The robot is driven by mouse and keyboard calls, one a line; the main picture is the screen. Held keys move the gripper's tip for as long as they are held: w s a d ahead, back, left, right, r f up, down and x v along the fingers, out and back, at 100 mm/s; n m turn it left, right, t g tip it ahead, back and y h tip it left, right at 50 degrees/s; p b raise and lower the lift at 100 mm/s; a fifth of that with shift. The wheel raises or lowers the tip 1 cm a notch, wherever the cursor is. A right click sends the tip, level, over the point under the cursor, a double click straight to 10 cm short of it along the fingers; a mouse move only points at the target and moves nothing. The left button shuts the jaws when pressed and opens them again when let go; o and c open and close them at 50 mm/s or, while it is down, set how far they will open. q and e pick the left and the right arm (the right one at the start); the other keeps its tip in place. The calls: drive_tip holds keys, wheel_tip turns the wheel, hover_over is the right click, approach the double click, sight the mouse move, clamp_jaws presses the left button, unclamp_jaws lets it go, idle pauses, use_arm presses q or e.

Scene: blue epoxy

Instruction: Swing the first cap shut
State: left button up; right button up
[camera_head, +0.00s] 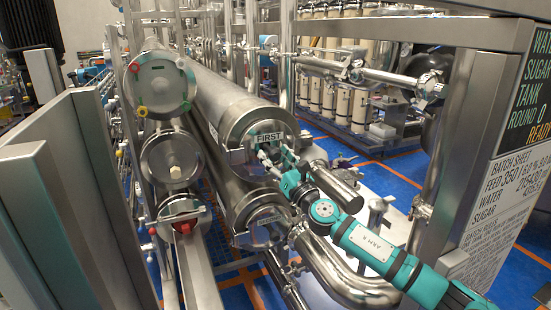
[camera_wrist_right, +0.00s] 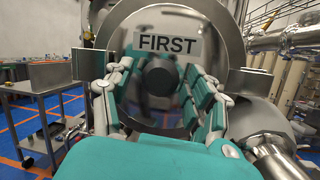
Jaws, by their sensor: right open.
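The first cap (camera_head: 250,124) is a round steel disc with a FIRST label (camera_head: 268,138), at the near end of a long steel cylinder (camera_head: 222,92). In the right wrist view the cap (camera_wrist_right: 150,22) faces me, with a dark round knob (camera_wrist_right: 160,76) below the label. I cannot tell whether the cap is fully seated. My right gripper (camera_head: 274,157) is at the cap's face. In the right wrist view its teal and white fingers (camera_wrist_right: 158,70) are spread on both sides of the knob, with nothing clearly gripped. My left gripper is not in view.
A second steel pipe end (camera_head: 262,229) lies just below. A round plate with coloured knobs (camera_head: 160,85) stands left. Curved steel pipe (camera_head: 345,283) runs under my right arm. A steel frame and sign (camera_head: 520,160) stand right. A cart (camera_wrist_right: 45,95) is left in the wrist view.

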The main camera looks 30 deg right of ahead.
drive_tip(key=v, duration=1.2)
idle(0.3)
